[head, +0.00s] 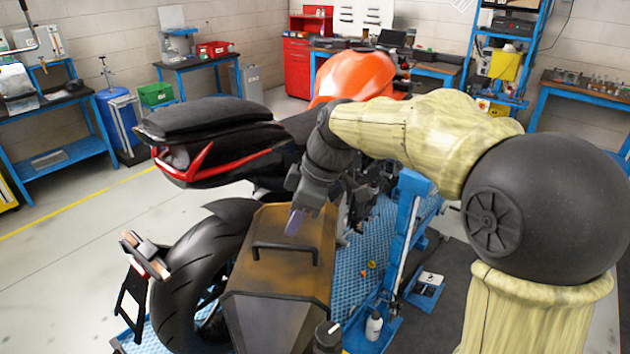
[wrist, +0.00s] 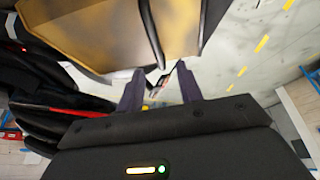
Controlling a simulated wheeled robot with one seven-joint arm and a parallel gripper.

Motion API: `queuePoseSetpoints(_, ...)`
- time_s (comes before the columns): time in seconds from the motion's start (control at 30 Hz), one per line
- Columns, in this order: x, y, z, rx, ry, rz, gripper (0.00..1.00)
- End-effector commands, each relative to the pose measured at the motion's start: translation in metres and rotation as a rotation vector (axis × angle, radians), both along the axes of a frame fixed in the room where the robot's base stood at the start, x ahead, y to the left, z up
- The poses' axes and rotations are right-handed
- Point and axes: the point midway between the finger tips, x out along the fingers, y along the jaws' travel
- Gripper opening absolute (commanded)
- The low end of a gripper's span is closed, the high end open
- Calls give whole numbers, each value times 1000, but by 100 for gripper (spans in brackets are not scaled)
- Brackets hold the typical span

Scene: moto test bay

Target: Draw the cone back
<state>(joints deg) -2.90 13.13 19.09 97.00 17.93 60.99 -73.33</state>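I take the cone to be the large tapered brown-and-black body (head: 272,218) behind the motorcycle, beside its rear tire; no other cone is clear. A black bar handle (head: 285,248) runs across its top. The brown body (wrist: 100,30) and the dark handle bar (wrist: 150,30) also show in the wrist view. My gripper (head: 294,222) is just above the brown top, close to the handle in the head view. In the wrist view its two fingers (wrist: 160,84) stand apart with nothing gripped. The bar's end appears between the fingertips, apart from both; its exact depth is unclear.
The motorcycle (head: 230,135) with its black tail and orange tank stands beyond the cone. Its rear tire (head: 190,270) is close on the left. A blue lift post (head: 400,240) and a small bottle (head: 374,325) stand on the right. Open floor (head: 60,270) lies left.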

Motion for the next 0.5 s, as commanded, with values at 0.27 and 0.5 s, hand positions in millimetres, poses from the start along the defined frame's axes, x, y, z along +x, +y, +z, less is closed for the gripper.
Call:
queuePoseSetpoints(0.27, -2, -22, 52, 1, -4, -2, 36)
queuePoseSetpoints(0.5, -4, -35, 86, 1, -1, 1, 36)
